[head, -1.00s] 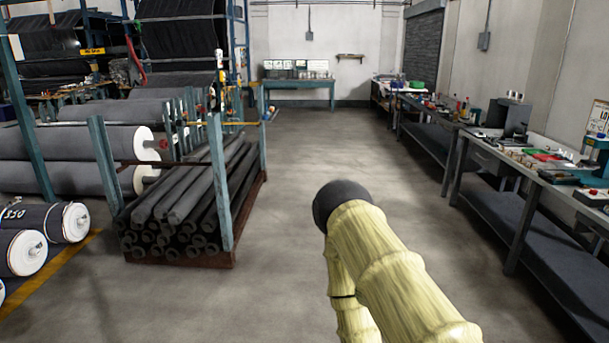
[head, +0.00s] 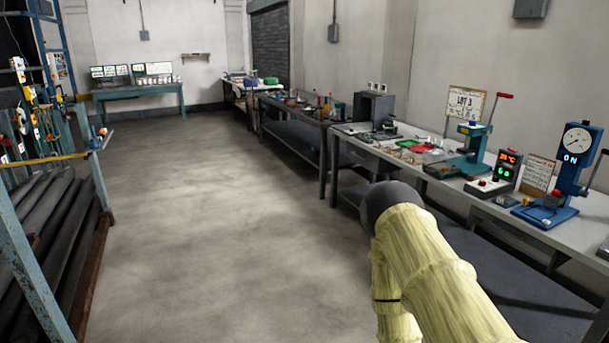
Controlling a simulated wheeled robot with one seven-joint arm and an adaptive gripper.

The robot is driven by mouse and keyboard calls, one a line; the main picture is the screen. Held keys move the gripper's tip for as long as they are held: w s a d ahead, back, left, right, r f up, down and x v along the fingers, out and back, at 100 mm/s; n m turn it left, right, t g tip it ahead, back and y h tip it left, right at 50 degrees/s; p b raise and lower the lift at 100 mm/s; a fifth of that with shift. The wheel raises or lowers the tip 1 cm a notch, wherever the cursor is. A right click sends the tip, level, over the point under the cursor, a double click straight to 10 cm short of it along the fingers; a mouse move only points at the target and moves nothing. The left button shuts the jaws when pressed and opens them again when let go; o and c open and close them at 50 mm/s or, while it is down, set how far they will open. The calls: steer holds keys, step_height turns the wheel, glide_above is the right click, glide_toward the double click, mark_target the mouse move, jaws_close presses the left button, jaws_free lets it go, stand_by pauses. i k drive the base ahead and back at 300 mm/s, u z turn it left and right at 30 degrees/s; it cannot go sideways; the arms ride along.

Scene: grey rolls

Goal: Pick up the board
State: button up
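I cannot tell for sure which thing is the board. A small upright sign board (head: 466,101) with "LOT 3" on it stands at the back of the right workbench, by the wall. A second board with small writing (head: 538,174) leans farther right on the same bench, between a readout box and a blue gauge press. Both stand apart from my arm. Only yellow links and a dark joint of my arm show, at the lower right. My gripper is not in view.
The long right workbench (head: 400,160) holds a blue-green press (head: 470,150), a readout box (head: 505,172) and a blue gauge press (head: 568,175). A rack of dark rolls (head: 60,225) stands at left. The floor (head: 215,220) between is clear.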

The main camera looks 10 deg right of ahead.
mark_target(378, 146)
steer(key=z, duration=0.45)
steer(key=i, duration=1.9)
steer(key=z, duration=0.45)
steer(key=i, duration=0.85)
steer(key=z, duration=0.05)
